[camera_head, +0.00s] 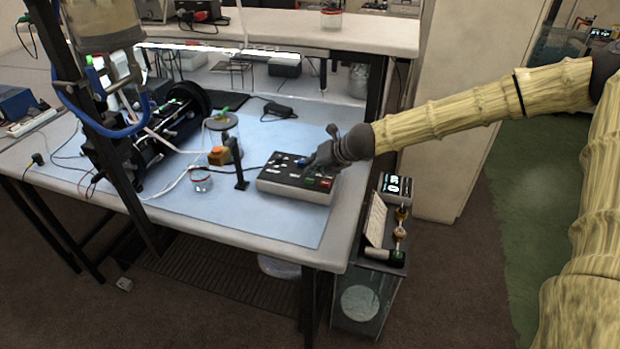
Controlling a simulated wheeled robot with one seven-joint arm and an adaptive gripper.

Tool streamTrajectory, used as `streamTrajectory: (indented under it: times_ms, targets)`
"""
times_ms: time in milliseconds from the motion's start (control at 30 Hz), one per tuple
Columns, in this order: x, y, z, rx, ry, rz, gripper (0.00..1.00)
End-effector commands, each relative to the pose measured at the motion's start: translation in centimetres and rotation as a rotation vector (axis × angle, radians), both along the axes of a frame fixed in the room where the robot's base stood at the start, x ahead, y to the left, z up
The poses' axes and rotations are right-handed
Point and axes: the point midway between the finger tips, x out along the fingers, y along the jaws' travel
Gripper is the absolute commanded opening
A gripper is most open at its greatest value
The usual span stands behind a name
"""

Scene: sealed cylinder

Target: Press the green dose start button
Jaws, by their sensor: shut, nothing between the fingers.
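A grey control box (296,190) with a dark top panel sits near the front right of the table. The green button (310,181) shows on its panel beside a red one (325,183) at the right end. My gripper (312,166) is shut and empty. It hangs over the box's right rear part, with its fingertips just behind the green button in the picture. I cannot tell whether the fingertips touch the panel. My gripper hides part of the panel's rear right area.
A thin dark post (237,163) stands just left of the box. A small glass beaker (201,181) and an orange-topped block (220,156) are further left. A tall dark frame (125,180) crosses the table's left part. The blue mat (270,225) in front of the box is clear.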

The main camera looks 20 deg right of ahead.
Motion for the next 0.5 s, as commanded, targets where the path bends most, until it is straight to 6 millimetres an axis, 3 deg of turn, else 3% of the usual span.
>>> streamTrajectory:
  times_ms: [267, 500]
  targets:
    - [0.0, 0.0, 0.0, 0.0, 0.0, 0.0, 0.0]
    - [0.0, 0.0, 1.4, -0.001, -0.001, 0.0, 0.0]
